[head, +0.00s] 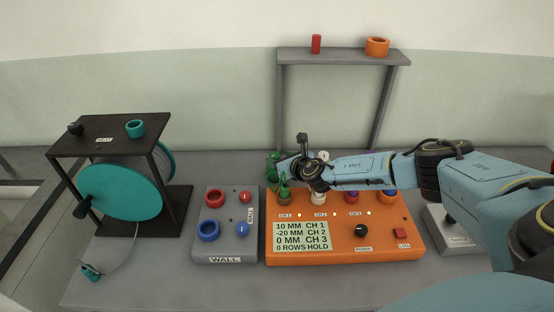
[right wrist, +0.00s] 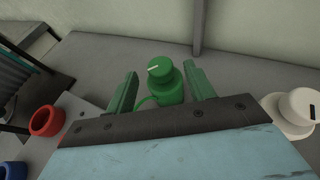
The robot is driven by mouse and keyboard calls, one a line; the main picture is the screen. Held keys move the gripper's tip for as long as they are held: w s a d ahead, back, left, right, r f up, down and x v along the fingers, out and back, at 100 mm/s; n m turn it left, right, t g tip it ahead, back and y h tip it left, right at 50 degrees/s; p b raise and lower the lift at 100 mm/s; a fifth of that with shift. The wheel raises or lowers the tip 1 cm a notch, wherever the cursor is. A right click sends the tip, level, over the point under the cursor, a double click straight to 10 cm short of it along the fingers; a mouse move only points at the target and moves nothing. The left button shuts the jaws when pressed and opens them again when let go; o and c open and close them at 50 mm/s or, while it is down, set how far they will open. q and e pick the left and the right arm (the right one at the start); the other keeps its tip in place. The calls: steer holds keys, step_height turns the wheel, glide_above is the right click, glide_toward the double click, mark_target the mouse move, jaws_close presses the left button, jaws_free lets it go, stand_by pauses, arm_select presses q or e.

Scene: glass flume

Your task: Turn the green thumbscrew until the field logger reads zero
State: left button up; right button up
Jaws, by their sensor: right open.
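The orange field logger (head: 345,255) stands on the bench. Its display (head: 302,237) reads 10 MM CH 1, -20 MM CH 2, 0 MM CH 3 and 0 ROWS HOLD. The green thumbscrew (head: 271,167) stands behind the logger's left end, partly hidden. In the right wrist view the green thumbscrew (right wrist: 161,72) has a pale line on its top. My right gripper (right wrist: 160,90) is open, with its two green fingers on either side of the thumbscrew and visible gaps. Its fingertips are hard to make out in the head view. My left gripper is out of view.
A white thumbscrew (head: 323,156) stands close to my right gripper. Several colored plugs, including a green one (head: 284,193), line the logger's back edge. A grey WALL box (head: 226,250) and a teal reel (head: 125,195) are left. A grey frame (head: 340,55) rises behind.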

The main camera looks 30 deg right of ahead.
mark_target(275, 156)
steer(key=shift+b+x, duration=0.45)
steer(key=shift+x, duration=0.9)
steer(key=c, duration=1)
steer(key=shift+o, duration=0.2)
steer(key=m+h+p, duration=0.1)
steer(key=p, duration=0.1)
steer(key=m+h+p, duration=0.1)
steer(key=p, duration=0.1)
steer(key=shift+a+r, duration=0.15)
steer(key=shift+a, duration=0.1)
steer(key=shift+m+g+h+p, duration=0.5)
steer(key=shift+m+h+p, duration=0.15)
steer(key=shift+m+h, duration=0.35)
steer(key=shift+a+m+h, duration=0.1)
steer(key=shift+m+h, duration=0.2)
steer(key=shift+h, duration=0.2)
steer(key=shift+f+m+g+h, duration=0.25)
steer(key=shift+m+g+h, duration=0.35)
steer(key=shift+m+h, duration=0.15)
steer(key=shift+w+a+m+g+h+b, duration=0.1)
steer(key=shift+m+g+h+b, duration=0.45)
steer(key=shift+m+h, duration=0.3)
steer(key=shift+m+g+h, duration=0.25)
steer(key=shift+m+h, duration=0.05)
